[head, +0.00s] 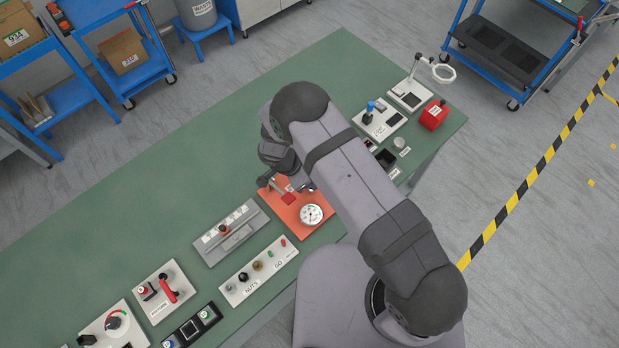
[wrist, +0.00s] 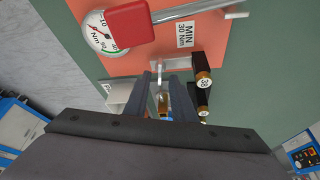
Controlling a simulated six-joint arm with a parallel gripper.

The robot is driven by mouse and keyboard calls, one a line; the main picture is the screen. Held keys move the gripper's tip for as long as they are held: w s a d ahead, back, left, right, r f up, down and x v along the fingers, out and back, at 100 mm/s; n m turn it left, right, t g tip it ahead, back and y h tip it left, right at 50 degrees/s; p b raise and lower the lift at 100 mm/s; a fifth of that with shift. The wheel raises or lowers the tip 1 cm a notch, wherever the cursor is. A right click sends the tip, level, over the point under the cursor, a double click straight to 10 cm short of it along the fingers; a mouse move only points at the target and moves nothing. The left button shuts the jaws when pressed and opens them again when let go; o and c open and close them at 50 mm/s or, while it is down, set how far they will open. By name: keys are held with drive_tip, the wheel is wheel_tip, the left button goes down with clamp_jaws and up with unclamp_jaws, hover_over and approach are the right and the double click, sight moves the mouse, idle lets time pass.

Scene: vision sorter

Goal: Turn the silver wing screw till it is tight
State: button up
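The orange-red board (head: 300,231) carries a round dial gauge (head: 311,215) and a red block (head: 289,198). In the wrist view the gauge (wrist: 101,32), marked Nm, is at upper left beside the red block (wrist: 127,24) and a silver bar (wrist: 200,12). My gripper (wrist: 161,80) points down at the board's edge, its two fingers apart. A small silver and golden-brown piece (wrist: 163,103) shows between them; I cannot tell whether it is the wing screw or whether the fingers touch it. My arm partly hides this spot in the head view.
A grey slotted fixture (head: 231,236) and a white NUTS panel (head: 259,271) are left of the board. The green table (head: 150,190) is clear at the back left.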

drive_tip(key=shift+r, duration=0.1)
drive_tip(key=b+v, duration=0.2)
drive_tip(key=v, duration=0.5)
drive_tip(key=shift+b, duration=0.3)
